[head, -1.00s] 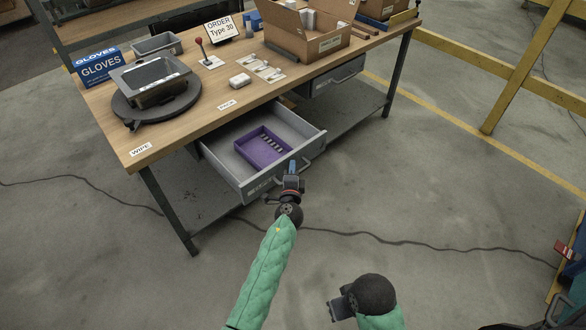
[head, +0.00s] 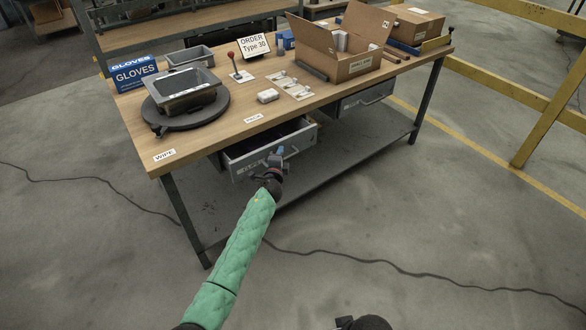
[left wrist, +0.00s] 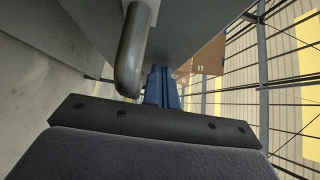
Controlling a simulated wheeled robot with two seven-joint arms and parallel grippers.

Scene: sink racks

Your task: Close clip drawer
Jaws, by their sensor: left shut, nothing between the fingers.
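The grey clip drawer (head: 243,168) under the left part of the workbench stands partly open, with a dark gap showing behind its front. My left gripper (head: 275,157) is shut and empty, with its fingertips at the middle of the drawer front. In the left wrist view, the blue fingers (left wrist: 161,88) are together next to the metal drawer handle (left wrist: 134,50) and close to the grey front panel (left wrist: 190,28). I cannot tell whether they touch the panel. My right gripper (head: 345,321) shows only in part at the bottom edge, and its jaws are unclear.
The workbench top (head: 210,140) holds a grey bin (head: 185,92) on a dark turntable, a gloves box (head: 134,75) and an open carton (head: 345,60). A second drawer (head: 362,100) is at the right. A lower shelf (head: 340,160) lies below.

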